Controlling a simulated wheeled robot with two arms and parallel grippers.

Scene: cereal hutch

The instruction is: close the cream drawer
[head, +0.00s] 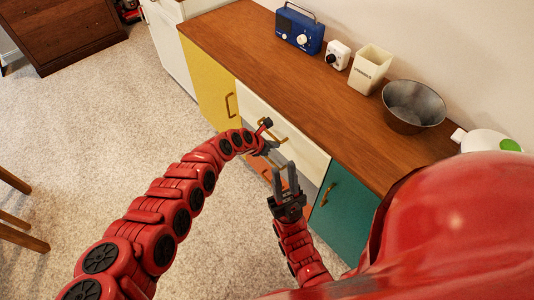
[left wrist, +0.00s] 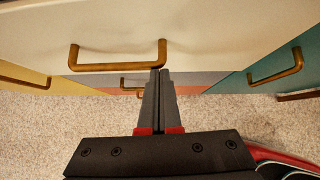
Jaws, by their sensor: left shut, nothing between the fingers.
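The cream drawer (head: 304,138) is in the counter's front, under the wooden top. No open gap shows above its front in the head view. In the left wrist view its front (left wrist: 210,30) fills the top, with a brass handle (left wrist: 115,67). My left gripper (left wrist: 160,72) is shut and empty, its fingertips at the handle's right end; whether they touch it I cannot tell. It also shows, partly hidden, in the head view (head: 272,150). My right gripper (head: 284,170) is open and empty, lower and in front of the drawers.
A yellow door (head: 208,85) is left of the drawer, a teal door (head: 342,212) right. Orange (left wrist: 130,91) and grey fronts are below. A blue radio (head: 299,30), white canister (head: 369,69) and metal bowl (head: 412,106) stand on the counter (head: 290,85).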

